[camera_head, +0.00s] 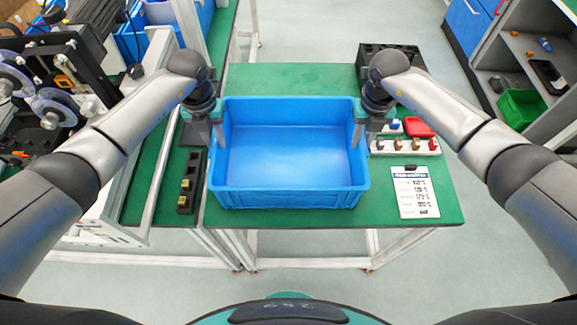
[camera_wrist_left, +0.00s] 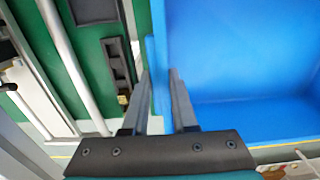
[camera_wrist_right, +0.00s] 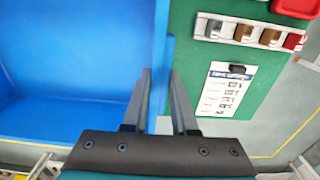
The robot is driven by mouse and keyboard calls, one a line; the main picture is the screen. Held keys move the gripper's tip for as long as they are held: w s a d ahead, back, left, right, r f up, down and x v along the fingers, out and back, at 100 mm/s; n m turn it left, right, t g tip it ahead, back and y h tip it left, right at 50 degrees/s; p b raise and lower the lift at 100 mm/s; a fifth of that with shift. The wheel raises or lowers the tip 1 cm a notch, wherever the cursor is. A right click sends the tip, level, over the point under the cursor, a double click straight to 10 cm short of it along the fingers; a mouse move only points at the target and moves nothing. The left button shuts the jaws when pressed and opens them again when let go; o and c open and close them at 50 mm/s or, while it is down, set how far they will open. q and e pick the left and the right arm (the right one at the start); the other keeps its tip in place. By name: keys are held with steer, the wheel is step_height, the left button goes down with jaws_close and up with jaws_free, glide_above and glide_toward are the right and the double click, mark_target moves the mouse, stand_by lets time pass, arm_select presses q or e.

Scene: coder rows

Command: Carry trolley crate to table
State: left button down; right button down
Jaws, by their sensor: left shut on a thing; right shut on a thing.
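The blue crate (camera_head: 290,197) is empty and appears upright, on or just above the green table (camera_head: 290,78); I cannot tell whether it touches. My left gripper (camera_head: 217,132) is shut on its left wall, which also shows between the fingers (camera_wrist_left: 160,82) in the left wrist view. My right gripper (camera_head: 360,132) is shut on its right wall, and the right wrist view shows that wall between the fingers (camera_wrist_right: 162,82). The crate's interior is fully visible in the head view.
Right of the crate are a white strip with several connectors (camera_head: 405,147), a red piece (camera_head: 419,127) and a printed sheet (camera_head: 415,192). A black holder (camera_head: 190,182) lies close on the left. A black box (camera_head: 372,55) stands at the back. Machinery (camera_head: 50,90) is at left.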

arm_select(q)
steer(key=shift+f+b, duration=0.3)
steer(key=shift+f, duration=0.1)
arm_select(e)
steer(key=shift+d+f, duration=0.1)
steer(key=shift+f, duration=0.3)
arm_select(q)
steer(key=c, duration=0.7)
jaws_free()
arm_select(e)
steer(key=c, duration=0.7)
jaws_free()
arm_select(q)
steer(key=shift+r, duration=0.1)
arm_select(e)
steer(key=shift+r, duration=0.55)
arm_select(q)
step_height(320, 180, up, 12)
arm_select(e)
step_height(320, 180, up, 11)
